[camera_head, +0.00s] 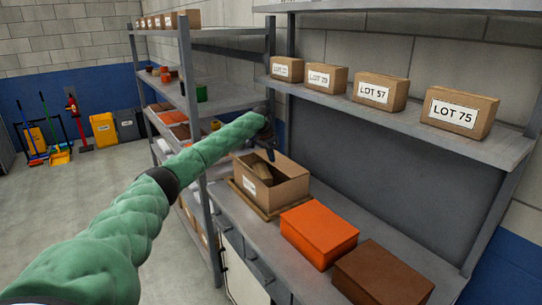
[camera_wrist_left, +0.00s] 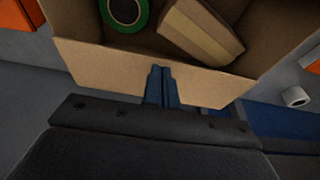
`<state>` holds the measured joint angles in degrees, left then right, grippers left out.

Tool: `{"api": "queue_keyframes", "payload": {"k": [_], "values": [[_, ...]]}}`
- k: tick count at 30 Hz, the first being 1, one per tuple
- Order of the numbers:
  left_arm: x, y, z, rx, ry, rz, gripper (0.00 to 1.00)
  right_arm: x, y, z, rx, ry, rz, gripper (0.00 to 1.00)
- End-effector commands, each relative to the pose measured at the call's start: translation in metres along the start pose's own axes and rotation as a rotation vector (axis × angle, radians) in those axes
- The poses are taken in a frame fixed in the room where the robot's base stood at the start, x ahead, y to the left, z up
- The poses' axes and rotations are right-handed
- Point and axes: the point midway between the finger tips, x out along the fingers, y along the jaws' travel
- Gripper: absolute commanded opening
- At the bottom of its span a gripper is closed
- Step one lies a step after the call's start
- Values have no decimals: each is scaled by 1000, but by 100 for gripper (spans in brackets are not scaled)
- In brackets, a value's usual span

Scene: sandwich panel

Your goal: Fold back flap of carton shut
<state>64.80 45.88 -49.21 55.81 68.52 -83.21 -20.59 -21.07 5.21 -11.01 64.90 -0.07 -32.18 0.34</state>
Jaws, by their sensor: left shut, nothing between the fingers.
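The open carton (camera_head: 288,193) stands on the grey bench in the head view, with a small brown box inside. In the left wrist view, a cardboard panel (camera_wrist_left: 105,60) at the carton's edge, apparently the back flap, spans the picture. Behind it are a green tape roll (camera_wrist_left: 124,10) and a small box (camera_wrist_left: 198,32). My left gripper (camera_head: 270,154) is at the carton's far side. In the wrist view its shut, empty fingers (camera_wrist_left: 161,72) overlap the panel's lower middle; I cannot tell whether they touch it. My right gripper is not in view.
An orange box (camera_head: 320,232) and a dark brown box (camera_head: 383,274) lie on the bench right of the carton. A shelf (camera_head: 430,127) with several LOT boxes hangs above. A grey rack (camera_head: 187,90) stands left of the bench.

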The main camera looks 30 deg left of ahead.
Motion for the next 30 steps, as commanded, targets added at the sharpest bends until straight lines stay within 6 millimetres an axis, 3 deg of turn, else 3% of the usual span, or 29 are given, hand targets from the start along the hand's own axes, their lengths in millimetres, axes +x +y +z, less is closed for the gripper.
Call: {"api": "queue_keyframes", "payload": {"k": [21, 25, 30], "values": [[13, 0, 5, 0, 26, 2, 0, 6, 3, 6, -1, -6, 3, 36], [20, 0, 8, 0, 60, 2, 0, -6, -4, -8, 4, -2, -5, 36], [23, 0, 10, -1, 78, 2, 0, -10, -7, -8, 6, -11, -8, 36]]}}
